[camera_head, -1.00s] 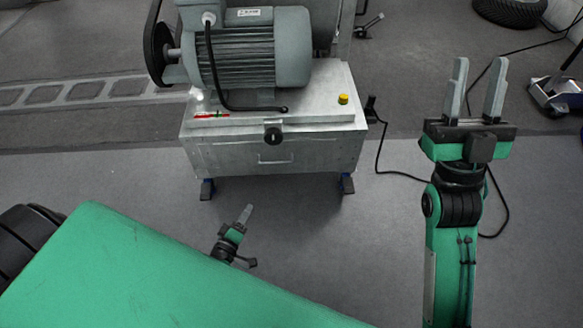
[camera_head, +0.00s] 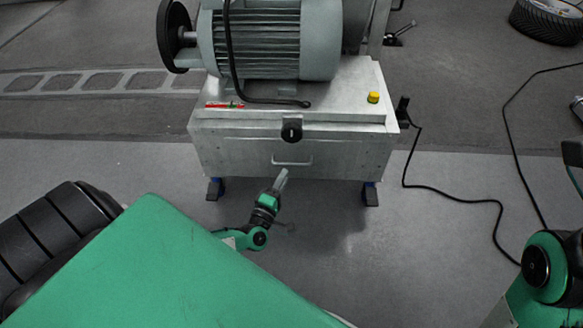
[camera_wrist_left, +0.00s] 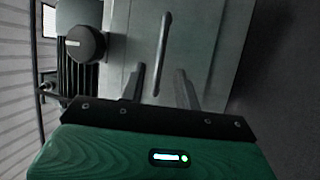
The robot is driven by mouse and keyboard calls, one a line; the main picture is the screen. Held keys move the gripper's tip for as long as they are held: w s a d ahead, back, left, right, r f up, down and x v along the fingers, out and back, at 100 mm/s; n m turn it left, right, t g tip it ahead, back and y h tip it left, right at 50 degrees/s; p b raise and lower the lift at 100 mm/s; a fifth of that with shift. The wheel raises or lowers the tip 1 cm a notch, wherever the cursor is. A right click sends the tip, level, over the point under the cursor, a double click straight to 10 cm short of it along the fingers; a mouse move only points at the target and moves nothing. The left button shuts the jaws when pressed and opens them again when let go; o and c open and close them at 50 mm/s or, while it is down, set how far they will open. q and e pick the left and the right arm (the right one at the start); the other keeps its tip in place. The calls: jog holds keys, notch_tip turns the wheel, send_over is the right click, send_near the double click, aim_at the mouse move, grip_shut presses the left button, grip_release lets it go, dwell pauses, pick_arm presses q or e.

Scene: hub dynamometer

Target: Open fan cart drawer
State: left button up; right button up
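The fan cart (camera_head: 350,150) is a grey metal box with a motor on top. Its front drawer has a thin bar handle (camera_head: 292,163) below a black knob (camera_head: 291,129), and the drawer looks shut. My left gripper (camera_head: 282,178) is just in front of and below the handle in the head view. In the left wrist view its two fingers (camera_wrist_left: 160,82) are apart, with the handle (camera_wrist_left: 162,55) running lengthwise ahead of and partly between them. I cannot tell whether they touch it. Of my right arm only part shows at the right edge; its gripper fingers are out of view.
The grey motor (camera_head: 270,40) with a black pulley (camera_head: 173,35) sits on the cart. A yellow button (camera_head: 373,97) is on its top. A black cable (camera_head: 450,192) lies on the floor to the right. A tyre (camera_head: 548,20) lies at the far right.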

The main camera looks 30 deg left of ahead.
aim_at(291, 164)
pick_arm(q)
jog(key=b+x, duration=0.2)
jog(key=x, duration=0.4)
jog(key=shift+w, duration=0.25)
grip_shut()
